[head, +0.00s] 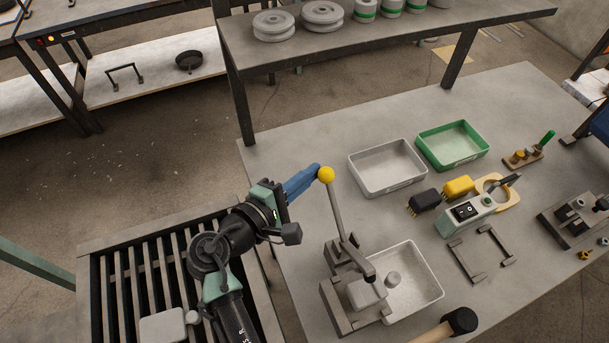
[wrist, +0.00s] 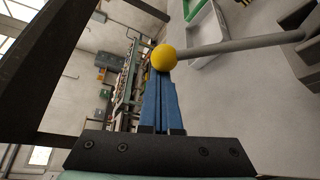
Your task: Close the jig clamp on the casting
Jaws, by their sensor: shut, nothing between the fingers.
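The jig clamp (head: 345,298) stands on the table. Its lever (head: 338,215) rises nearly upright and ends in a yellow ball knob (head: 326,175). The casting (head: 368,292) is a grey block in the jig, partly hidden by the clamp parts. My gripper (head: 317,169) has blue fingers, shut with nothing between them. The fingertips are right at the left side of the knob; I cannot tell whether they touch it. In the wrist view the knob (wrist: 164,57) sits just beyond the fingertips (wrist: 163,78), and the lever (wrist: 240,45) runs off to the right.
A white tray (head: 437,297) lies beside the jig, and a mallet (head: 459,322) at the front edge. A grey bin (head: 356,168) and a green bin (head: 423,142) stand behind. A raised shelf (head: 380,38) crosses the back. A slatted rack (head: 105,300) is at lower left.

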